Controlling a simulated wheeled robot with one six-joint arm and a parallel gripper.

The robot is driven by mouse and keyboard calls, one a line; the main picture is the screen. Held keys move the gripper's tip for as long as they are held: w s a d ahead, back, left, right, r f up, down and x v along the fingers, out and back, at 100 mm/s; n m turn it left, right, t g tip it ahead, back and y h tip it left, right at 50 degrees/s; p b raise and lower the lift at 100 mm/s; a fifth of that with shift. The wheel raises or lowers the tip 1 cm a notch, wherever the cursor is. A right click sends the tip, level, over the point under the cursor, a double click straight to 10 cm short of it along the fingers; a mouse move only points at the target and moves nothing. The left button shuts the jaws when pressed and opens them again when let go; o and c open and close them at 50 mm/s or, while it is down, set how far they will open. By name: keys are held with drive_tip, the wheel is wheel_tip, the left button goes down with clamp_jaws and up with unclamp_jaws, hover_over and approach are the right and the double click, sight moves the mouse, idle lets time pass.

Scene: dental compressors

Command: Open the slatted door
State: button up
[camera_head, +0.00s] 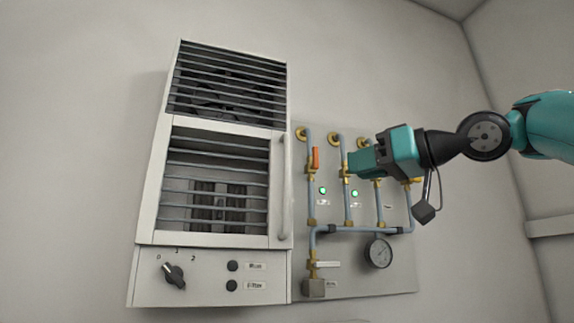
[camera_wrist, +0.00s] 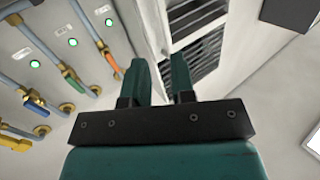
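The slatted door (camera_head: 215,175) is a white frame with grey horizontal slats in the middle of the wall cabinet. It appears shut. Its vertical bar handle (camera_head: 285,190) runs along the right edge. My gripper (camera_head: 352,161) is to the right of the handle, in front of the pipe panel, pointing left and apart from the handle. In the wrist view my gripper's two teal fingers (camera_wrist: 161,68) stand apart, with nothing clearly held between them. The cabinet's white side and dark slats show beyond them; I cannot make out the handle clearly there.
A vent grille (camera_head: 228,85) is above the door, and a control box with a knob (camera_head: 174,275) is below. The pipe panel (camera_head: 400,270) to the right carries valves, an orange lever (camera_head: 316,158) and a gauge (camera_head: 379,253). The wall left of the cabinet is clear.

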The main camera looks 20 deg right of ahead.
sight(289, 173)
drive_tip(key=p+x, duration=0.1)
drive_tip(key=x, duration=0.4)
drive_tip(key=r+p+x, duration=0.1)
drive_tip(key=p+x, duration=0.1)
drive_tip(key=x, duration=0.3)
drive_tip(key=r+p+x, duration=0.1)
drive_tip(key=x, duration=0.4)
drive_tip(key=shift+a+p, duration=0.1)
drive_tip(key=shift+p, duration=0.2)
drive_tip(key=shift+w+a+f, duration=0.2)
drive_tip(key=shift+w+a, duration=0.15)
drive_tip(key=shift+w, duration=0.2)
clamp_jaws()
